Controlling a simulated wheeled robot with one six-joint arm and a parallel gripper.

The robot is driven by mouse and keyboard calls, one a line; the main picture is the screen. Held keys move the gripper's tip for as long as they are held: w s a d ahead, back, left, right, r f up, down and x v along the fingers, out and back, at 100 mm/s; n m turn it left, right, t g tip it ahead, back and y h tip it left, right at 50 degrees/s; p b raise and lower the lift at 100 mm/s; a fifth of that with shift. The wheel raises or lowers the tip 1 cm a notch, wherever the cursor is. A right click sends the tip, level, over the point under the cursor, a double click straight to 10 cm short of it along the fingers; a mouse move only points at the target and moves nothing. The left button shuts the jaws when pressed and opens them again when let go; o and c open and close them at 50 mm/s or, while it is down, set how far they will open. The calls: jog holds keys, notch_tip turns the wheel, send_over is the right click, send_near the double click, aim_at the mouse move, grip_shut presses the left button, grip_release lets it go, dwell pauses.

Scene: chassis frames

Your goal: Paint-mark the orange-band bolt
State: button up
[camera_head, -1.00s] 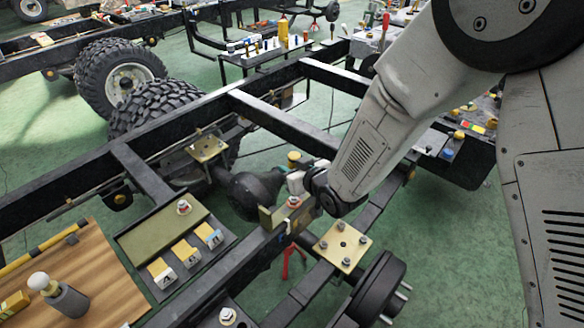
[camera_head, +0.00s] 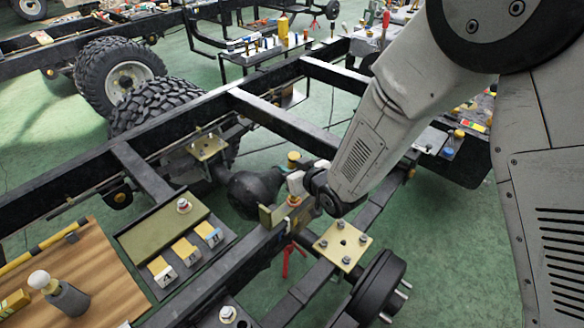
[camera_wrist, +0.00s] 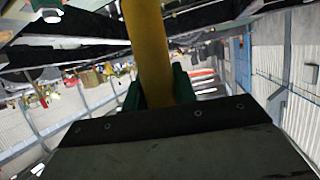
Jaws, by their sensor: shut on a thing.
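My gripper (camera_wrist: 157,88) shows green fingers in the wrist view, shut around a yellow cylinder (camera_wrist: 147,40), which looks like the paint marker. Its tip is out of that view. In the head view my gripper (camera_head: 297,183) is partly hidden by my wrist, just above a bracket (camera_head: 270,216) on the chassis rail. A bolt with an orange-red band (camera_head: 294,200) stands at that bracket, close below my gripper; I cannot tell whether the marker touches it. Another bolt with a reddish band (camera_head: 184,205) stands on the green-topped tray (camera_head: 150,233).
Black chassis rails (camera_head: 262,115) cross the scene. A brass plate with several bolts (camera_head: 342,246) and a hub (camera_head: 376,290) lie right of the bracket. A wooden board (camera_head: 105,290) carries a white-knobbed grey tool (camera_head: 68,299). Labelled yellow blocks (camera_head: 185,251) sit in the tray.

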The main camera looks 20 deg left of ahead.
aim_at(292, 153)
jog(key=shift+r, duration=1)
jog(key=shift+r, duration=0.1)
jog(key=shift+r, duration=2.35)
